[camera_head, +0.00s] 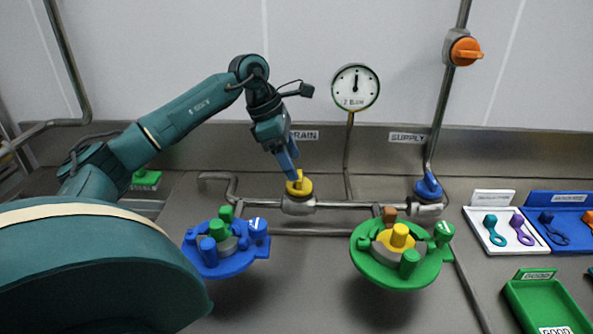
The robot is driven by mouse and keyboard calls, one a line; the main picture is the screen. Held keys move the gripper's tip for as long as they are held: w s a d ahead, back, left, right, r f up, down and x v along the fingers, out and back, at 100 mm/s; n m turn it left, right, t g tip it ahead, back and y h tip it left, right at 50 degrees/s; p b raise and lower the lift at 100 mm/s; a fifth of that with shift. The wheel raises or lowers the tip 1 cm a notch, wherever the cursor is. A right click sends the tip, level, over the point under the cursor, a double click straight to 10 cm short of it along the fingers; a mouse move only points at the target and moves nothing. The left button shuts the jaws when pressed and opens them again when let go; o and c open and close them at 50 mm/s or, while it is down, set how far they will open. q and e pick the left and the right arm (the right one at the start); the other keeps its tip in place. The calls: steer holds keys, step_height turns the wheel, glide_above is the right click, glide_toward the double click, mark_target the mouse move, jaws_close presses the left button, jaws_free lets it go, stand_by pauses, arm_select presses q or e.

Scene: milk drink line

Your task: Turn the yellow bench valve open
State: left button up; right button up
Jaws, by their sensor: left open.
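The yellow bench valve (303,188) sits on the horizontal pipe in the middle, below a label that appears to read "DRAIN", partly covered. Its handle sticks up from a round yellow base. My left gripper (293,177) reaches down to the valve from above, with its fingers at the upright handle. It is open; I cannot tell whether the fingers touch the handle or straddle it. My right gripper is not in view.
A blue valve (428,187) and an orange wall valve (465,51) are at right. A gauge (356,87) stands behind the pipe. A blue carousel (190,262) and green carousel (381,277) are in front. Trays, including a green one (517,300), lie at right.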

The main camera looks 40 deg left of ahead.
mark_target(299, 182)
arm_select(q)
steer(key=shift+x, duration=1.7)
steer(key=c, duration=1)
